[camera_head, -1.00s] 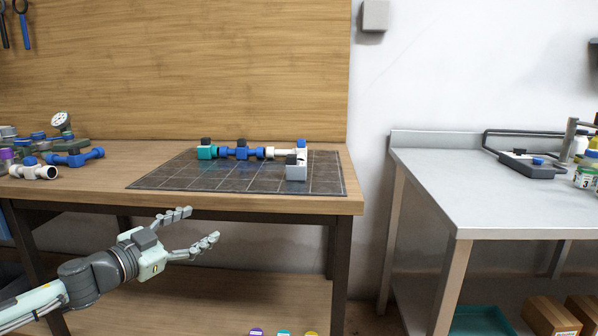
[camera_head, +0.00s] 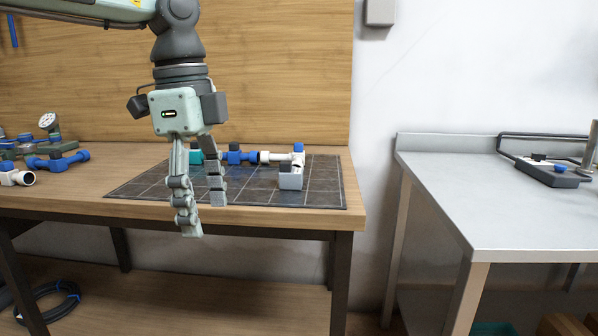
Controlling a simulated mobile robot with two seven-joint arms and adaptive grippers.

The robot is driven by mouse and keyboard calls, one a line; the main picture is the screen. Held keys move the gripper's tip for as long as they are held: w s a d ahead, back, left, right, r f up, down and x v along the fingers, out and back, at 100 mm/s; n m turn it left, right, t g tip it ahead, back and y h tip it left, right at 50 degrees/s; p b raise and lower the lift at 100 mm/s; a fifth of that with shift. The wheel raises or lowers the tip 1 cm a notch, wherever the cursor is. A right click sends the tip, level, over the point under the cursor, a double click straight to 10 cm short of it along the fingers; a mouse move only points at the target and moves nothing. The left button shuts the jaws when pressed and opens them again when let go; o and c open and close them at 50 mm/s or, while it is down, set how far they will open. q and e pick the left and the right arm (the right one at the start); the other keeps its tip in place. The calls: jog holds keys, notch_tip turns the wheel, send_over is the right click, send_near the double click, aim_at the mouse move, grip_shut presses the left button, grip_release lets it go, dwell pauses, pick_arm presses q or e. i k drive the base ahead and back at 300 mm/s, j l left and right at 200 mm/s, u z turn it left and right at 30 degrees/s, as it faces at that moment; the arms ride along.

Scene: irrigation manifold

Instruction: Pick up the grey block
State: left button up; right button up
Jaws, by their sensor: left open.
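The grey block (camera_head: 290,181) sits on the front right part of the dark gridded mat (camera_head: 324,195) on the wooden bench. It touches or nearly touches the white piece behind it. My left gripper (camera_head: 205,219) points down in front of the mat, left of the block and apart from it. Its two fingers are open and empty. The gripper partly hides the teal piece (camera_head: 197,157) at the left end of the pipe row. My right gripper is not in view.
Blue (camera_head: 241,157) and white (camera_head: 276,157) pipe pieces form a row behind the block. More fittings and a gauge (camera_head: 48,122) lie at the bench's left. A metal table (camera_head: 470,195) with a dark tray stands at the right, across a gap. The mat's front right is clear.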

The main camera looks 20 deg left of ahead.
aim_at(290, 178)
jog(key=i, duration=1.2)
